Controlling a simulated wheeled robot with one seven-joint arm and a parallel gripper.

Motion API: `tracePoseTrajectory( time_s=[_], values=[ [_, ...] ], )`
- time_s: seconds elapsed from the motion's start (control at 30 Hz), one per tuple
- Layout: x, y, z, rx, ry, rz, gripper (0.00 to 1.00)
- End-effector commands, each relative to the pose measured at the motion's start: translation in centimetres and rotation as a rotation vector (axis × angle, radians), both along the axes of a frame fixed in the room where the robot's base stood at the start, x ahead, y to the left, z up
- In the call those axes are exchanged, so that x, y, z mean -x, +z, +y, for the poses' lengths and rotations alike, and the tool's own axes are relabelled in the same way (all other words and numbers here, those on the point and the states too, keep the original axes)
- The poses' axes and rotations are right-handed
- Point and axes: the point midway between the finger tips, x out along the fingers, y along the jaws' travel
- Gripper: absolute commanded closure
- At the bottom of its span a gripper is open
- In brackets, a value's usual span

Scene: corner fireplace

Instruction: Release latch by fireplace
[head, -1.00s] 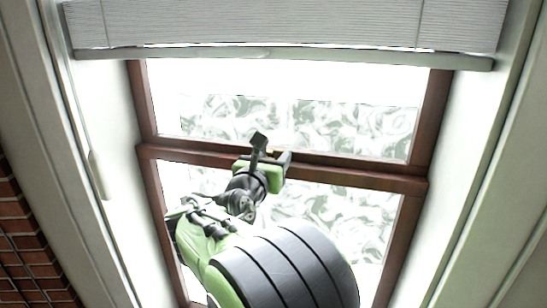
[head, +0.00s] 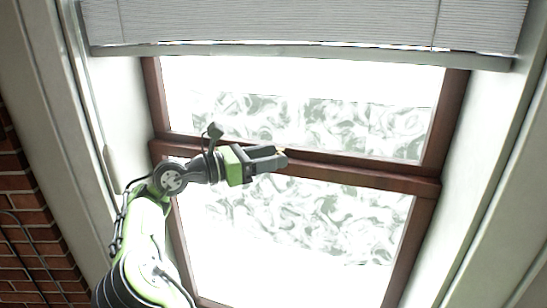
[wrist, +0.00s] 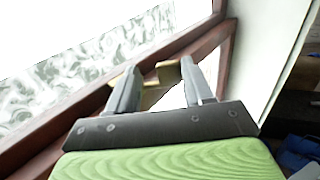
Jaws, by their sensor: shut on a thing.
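The brass-coloured latch (wrist: 168,73) shows in the wrist view between my two grey fingers, against the dark wooden window bar. In the head view only a small yellow bit of the latch (head: 281,150) shows at my fingertips, on the window's middle bar. My gripper (head: 283,158) points right along that bar, its fingers closed on the latch. In the wrist view my gripper (wrist: 160,65) has a visible gap between its fingers, with the latch filling part of it. The fingers hide some of the latch.
The brown window frame (head: 430,188) holds patterned glass (head: 300,215) above and below the bar. A grey blind (head: 300,22) hangs at the top. White side walls (head: 478,150) flank the window, and a brick wall (head: 25,225) stands at the lower left.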

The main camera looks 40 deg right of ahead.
Motion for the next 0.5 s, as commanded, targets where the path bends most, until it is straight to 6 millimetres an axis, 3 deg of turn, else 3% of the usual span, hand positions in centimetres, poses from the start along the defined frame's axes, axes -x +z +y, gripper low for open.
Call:
tracePoseTrajectory(
  time_s=[0.5],
  values=[
    [-1.05, -0.07, 0.41, 0.002, -0.274, 0.003, 0.8]
  ],
)
